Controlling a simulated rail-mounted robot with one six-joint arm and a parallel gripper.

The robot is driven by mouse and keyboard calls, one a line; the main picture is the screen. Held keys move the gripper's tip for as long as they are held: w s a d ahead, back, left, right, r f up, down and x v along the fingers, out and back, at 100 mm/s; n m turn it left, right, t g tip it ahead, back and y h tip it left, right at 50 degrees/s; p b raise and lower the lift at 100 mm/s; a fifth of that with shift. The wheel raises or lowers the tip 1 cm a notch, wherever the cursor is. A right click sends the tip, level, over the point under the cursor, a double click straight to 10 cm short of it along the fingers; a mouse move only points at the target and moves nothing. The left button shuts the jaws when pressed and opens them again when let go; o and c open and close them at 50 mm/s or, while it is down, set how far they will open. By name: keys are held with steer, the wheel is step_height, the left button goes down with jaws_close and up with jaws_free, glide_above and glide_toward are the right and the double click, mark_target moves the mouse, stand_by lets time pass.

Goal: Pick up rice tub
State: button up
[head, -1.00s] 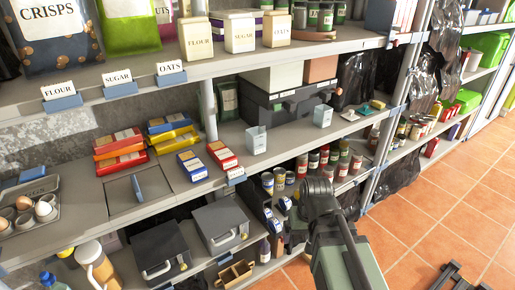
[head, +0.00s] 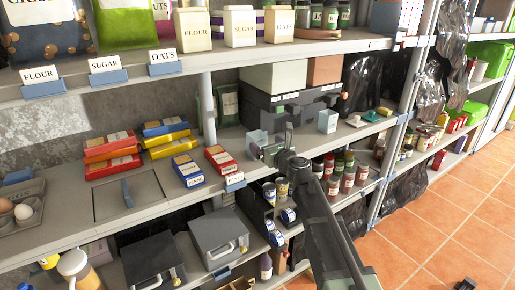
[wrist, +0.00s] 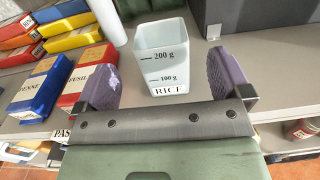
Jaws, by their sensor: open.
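The rice tub (wrist: 162,50) is a pale, translucent, tapered tub marked "200 g", "100 g" and "RICE". It stands upright on the middle shelf (wrist: 265,95). In the wrist view my gripper (wrist: 160,82) is open, with one purple-padded finger to the left of the tub and one to its right. Gaps show on both sides, so neither finger visibly touches it. In the head view the tub (head: 256,136) is partly hidden behind my gripper (head: 268,152) at the shelf's front edge.
Red and blue pasta boxes (wrist: 83,75) lie close left of my gripper. A second pale tub (head: 327,121) stands to the right, with a dark box (head: 262,105) behind. Jars (head: 335,185) fill the shelf below. The upper shelf (head: 200,65) hangs overhead.

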mark_target(261, 140)
steer(key=x, duration=0.7)
steer(key=shift+f, duration=0.2)
steer(key=shift+c, duration=0.2)
steer(key=c, duration=1)
